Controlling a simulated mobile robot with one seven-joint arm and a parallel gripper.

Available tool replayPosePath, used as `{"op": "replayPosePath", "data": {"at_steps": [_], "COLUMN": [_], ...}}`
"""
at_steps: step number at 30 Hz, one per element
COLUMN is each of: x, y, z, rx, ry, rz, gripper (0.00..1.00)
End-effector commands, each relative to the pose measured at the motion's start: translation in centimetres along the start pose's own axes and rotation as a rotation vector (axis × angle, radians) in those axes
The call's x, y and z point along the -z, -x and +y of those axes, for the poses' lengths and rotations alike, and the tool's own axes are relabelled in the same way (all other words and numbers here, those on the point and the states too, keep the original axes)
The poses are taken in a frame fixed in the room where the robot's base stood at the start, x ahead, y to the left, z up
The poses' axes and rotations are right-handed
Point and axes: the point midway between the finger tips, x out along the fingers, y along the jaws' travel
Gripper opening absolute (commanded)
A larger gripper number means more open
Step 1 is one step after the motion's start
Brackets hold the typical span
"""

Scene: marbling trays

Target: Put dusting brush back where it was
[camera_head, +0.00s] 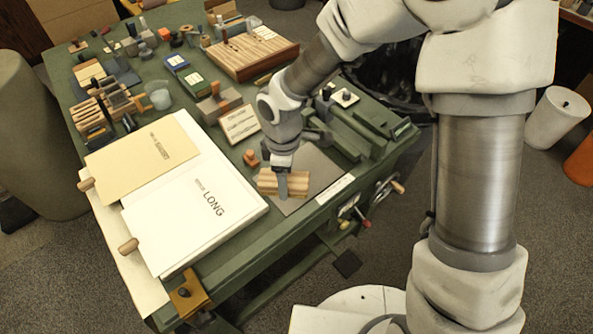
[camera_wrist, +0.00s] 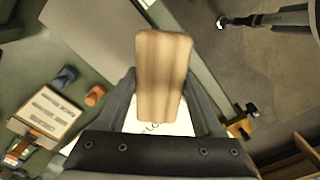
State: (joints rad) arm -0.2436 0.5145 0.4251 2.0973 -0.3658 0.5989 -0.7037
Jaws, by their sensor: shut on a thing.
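The dusting brush (camera_head: 267,183) shows as a light-brown wooden block with striped grain. My gripper (camera_head: 283,187) is shut on it, with a finger covering part of its near side in the head view. In the wrist view the brush (camera_wrist: 163,72) stands between my two fingers (camera_wrist: 165,108), its long wooden face toward the camera. The brush appears raised above the bench, between the LONG sheet and a grey mat (camera_head: 318,165). Its bristles cannot be made out.
The white LONG sheet (camera_head: 190,235) and tan SHORT sheet (camera_head: 142,158) lie left on the green table (camera_head: 235,262). A small orange-brown block (camera_head: 251,158) and a labelled box (camera_head: 239,124) are behind my gripper. Green rails (camera_head: 350,138) stand right. Several tools crowd the far end.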

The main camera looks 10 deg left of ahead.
Motion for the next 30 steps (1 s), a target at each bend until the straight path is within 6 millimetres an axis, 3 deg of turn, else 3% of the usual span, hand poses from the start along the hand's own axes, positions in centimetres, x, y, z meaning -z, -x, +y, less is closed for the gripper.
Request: {"op": "replayPosePath", "data": {"at_steps": [9, 15, 22, 30], "x": [-1.1, -1.5, -1.6, -1.6], "y": [-4.1, -5.8, -7.0, -10.3], "z": [6.5, 9.5, 10.3, 10.2], "rx": [0.002, 0.0, 0.001, 0.001], "ry": [-0.004, -0.002, 0.0, 0.0], "rz": [0.0, 0.0, -0.002, -0.001], "gripper": [0.24, 0.24, 0.24, 0.24]}}
